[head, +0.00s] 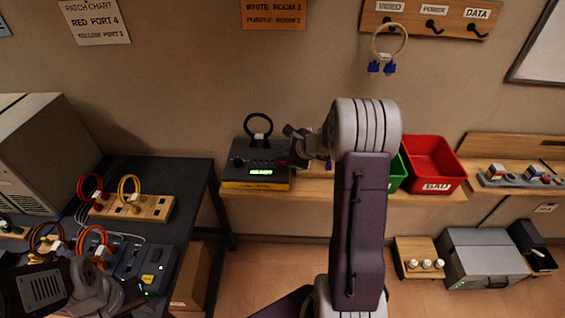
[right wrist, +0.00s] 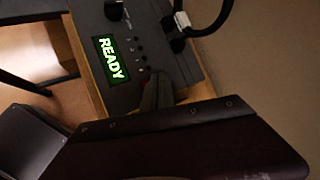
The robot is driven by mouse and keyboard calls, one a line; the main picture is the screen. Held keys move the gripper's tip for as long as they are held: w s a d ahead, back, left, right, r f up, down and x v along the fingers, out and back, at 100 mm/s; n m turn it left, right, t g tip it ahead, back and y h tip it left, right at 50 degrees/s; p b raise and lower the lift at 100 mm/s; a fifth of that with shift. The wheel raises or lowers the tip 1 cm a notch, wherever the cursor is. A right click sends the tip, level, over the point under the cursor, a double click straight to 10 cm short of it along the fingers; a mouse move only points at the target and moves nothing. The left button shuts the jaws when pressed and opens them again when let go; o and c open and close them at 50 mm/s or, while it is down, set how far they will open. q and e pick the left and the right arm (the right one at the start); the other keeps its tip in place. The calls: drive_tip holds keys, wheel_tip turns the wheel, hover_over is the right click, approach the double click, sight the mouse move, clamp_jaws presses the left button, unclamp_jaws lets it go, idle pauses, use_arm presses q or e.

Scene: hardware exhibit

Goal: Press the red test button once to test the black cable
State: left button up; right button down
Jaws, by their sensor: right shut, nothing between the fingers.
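The cable tester (head: 240,172) is a dark box on the wooden wall shelf, with a lit green display (head: 261,172) that reads READY in the right wrist view (right wrist: 110,58). The black cable (head: 258,124) stands as a loop plugged into the tester's top; part of it shows in the right wrist view (right wrist: 212,18). The red test button (head: 283,162) is at the right of the tester's face. My right gripper (head: 290,132) is shut and empty, close above the button; contact cannot be told. In the right wrist view its fingertips (right wrist: 154,80) hide the button. My left gripper (head: 128,296) is at the lower left, partly cut off.
A red bin (head: 432,160) and a green bin (head: 397,172) stand right of my arm on the shelf. A black table (head: 190,185) at left holds a wooden port block (head: 150,208) with red and yellow cables. A blue-ended cable (head: 388,45) hangs above.

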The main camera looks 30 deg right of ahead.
drive_tip(key=shift+f+b, duration=0.4)
drive_tip(key=shift+b, duration=0.2)
drive_tip(key=shift+f+b, duration=0.45)
drive_tip(key=shift+b, duration=0.05)
idle(0.6)
drive_tip(key=shift+r+p, duration=0.7)
drive_tip(key=shift+r, duration=0.15)
wheel_tip(320, 180, up, 5)
drive_tip(key=p, duration=0.4)
drive_tip(key=shift+r, duration=0.1)
idle(0.4)
